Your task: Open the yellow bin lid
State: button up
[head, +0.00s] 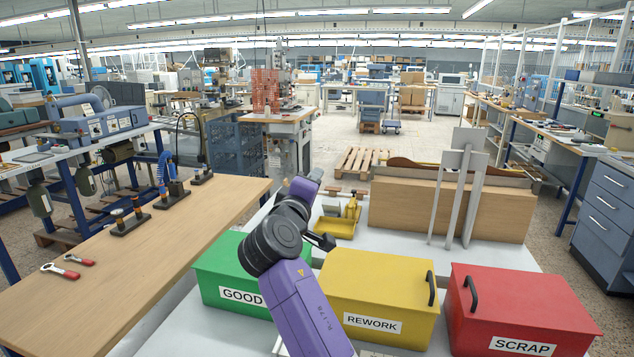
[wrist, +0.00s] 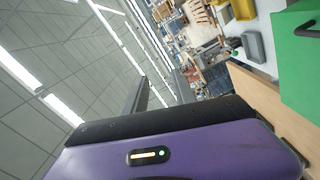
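The yellow bin (head: 376,285), labelled REWORK, stands in the front middle of the head view. Its flat lid is down, with a black handle (head: 432,289) near the right edge. My purple arm (head: 305,310) reaches up in front of the bin's left side and hides part of it. In the wrist view, my gripper (wrist: 160,82) shows two grey fingers with a gap between them and nothing held. In the head view its fingertips are hidden by my arm. The yellow bin cannot be made out in the wrist view.
A green GOOD bin (head: 222,285) stands left of the yellow bin and a red SCRAP bin (head: 520,305) right of it. A wooden table (head: 120,290) with tools lies at left. Behind the bins are a yellow scoop-like tray (head: 336,227) and a wooden panel (head: 400,208) with grey uprights.

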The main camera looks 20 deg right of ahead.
jog(key=shift+v, duration=1.8)
